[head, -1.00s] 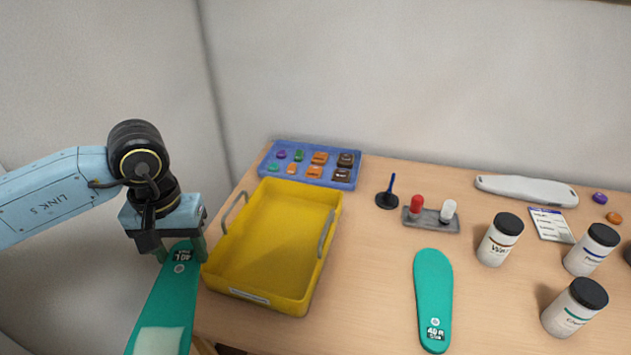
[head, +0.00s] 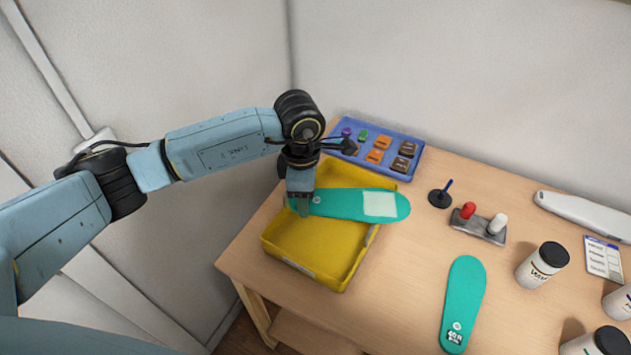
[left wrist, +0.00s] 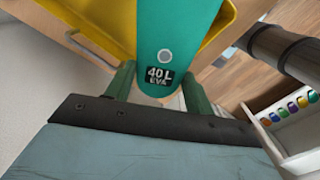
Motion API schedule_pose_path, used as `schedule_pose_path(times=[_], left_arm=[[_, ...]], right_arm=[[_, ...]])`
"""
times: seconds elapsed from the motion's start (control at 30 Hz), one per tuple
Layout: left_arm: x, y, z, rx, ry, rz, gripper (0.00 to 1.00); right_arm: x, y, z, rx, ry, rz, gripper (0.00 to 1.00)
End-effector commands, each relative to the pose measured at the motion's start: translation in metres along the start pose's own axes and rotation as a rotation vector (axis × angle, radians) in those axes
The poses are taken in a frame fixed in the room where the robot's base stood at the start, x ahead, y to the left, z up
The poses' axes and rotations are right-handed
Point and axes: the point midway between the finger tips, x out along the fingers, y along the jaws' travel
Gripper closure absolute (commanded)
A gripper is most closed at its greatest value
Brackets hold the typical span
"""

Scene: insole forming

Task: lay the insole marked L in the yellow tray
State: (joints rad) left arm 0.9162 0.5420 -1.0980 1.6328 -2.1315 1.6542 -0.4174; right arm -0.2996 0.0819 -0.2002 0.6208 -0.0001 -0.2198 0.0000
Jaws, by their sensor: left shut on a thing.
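The insole marked L (head: 345,204) is green with a pale patch toward its free end. My left gripper (head: 303,206) is shut on its marked end and holds it over the yellow tray (head: 318,275), with the free end reaching past the tray's right side. In the left wrist view the "40 L" label on the insole (left wrist: 163,42) shows between the fingers (left wrist: 155,92), with the tray (left wrist: 222,22) beyond. The tray's floor shows bare below the insole. A second green insole marked R (head: 463,300) lies on the table to the right. My right gripper is not in view.
A blue tray of small coloured pieces (head: 415,160) stands behind the yellow tray. A dark pen stand (head: 439,199), a grey holder with red and white pegs (head: 478,231) and white jars (head: 541,266) stand to the right. Table is clear between tray and R insole.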

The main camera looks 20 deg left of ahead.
Motion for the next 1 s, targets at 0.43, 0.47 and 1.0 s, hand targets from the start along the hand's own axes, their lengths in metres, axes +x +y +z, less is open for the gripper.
schedule_pose_path(times=[0.43,0.47,1.0], left_arm=[[-0.002,-0.008,0.020,-0.937,0.022,-0.011,0.70],[-0.001,-0.008,0.020,-0.971,0.024,-0.011,0.70],[0.032,-0.010,0.021,-1.092,0.029,-0.009,0.70]], right_arm=[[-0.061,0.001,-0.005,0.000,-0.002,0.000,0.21],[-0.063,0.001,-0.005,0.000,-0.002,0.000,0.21],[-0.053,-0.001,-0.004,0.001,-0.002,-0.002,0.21]])
